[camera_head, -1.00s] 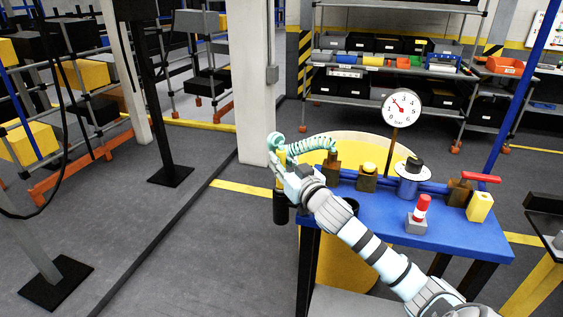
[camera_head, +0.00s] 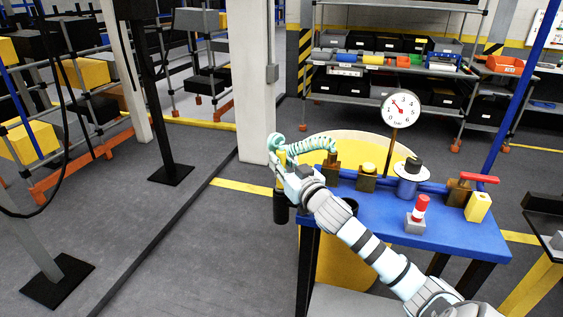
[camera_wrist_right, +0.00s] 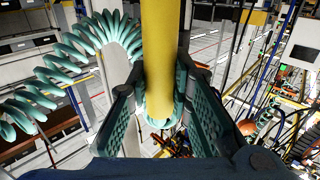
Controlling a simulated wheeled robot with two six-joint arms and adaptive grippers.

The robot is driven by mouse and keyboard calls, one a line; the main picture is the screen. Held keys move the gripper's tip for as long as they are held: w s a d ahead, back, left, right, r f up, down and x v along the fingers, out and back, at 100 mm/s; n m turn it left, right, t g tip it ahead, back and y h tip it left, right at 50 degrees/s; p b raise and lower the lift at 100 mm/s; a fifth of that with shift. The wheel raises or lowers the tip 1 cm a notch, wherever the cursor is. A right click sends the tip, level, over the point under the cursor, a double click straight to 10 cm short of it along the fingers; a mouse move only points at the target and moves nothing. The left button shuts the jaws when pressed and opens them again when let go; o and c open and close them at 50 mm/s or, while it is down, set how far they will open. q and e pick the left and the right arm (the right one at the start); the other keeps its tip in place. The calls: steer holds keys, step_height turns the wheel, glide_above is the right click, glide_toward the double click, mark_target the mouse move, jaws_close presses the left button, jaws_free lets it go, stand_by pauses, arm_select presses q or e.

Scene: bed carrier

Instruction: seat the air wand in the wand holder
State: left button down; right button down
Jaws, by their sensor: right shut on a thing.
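The air wand is a yellow rod (camera_wrist_right: 160,60) between my fingers in the right wrist view. In the head view its yellow body and black lower end (camera_head: 281,207) hang below my right gripper (camera_head: 279,165), left of the blue bench. The right gripper is shut on the wand. A coiled teal hose (camera_head: 312,144) runs from the wand's top to a fitting on the bench; it also shows in the right wrist view (camera_wrist_right: 80,50). A dark round cup (camera_head: 351,205) at the bench's near edge, partly behind my arm, looks like the wand holder. My left gripper is not in view.
A white pillar (camera_head: 254,80) stands behind the gripper.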

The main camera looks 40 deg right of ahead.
steer(key=shift+f, duration=0.2)
steer(key=c, duration=1.4)
jaws_free()
steer(key=shift+f, duration=0.1)
steer(key=shift+o, duration=0.2)
steer(key=shift+s+f, duration=0.2)
steer(key=shift+s, duration=0.15)
steer(key=s, duration=0.3)
steer(key=s+a, duration=0.1)
steer(key=s, duration=0.7)
steer(key=shift+a+r, duration=0.35)
steer(key=shift+a, duration=0.05)
steer(key=shift+s+a+r, duration=0.1)
steer(key=shift+a, duration=0.15)
steer(key=shift+d, duration=0.1)
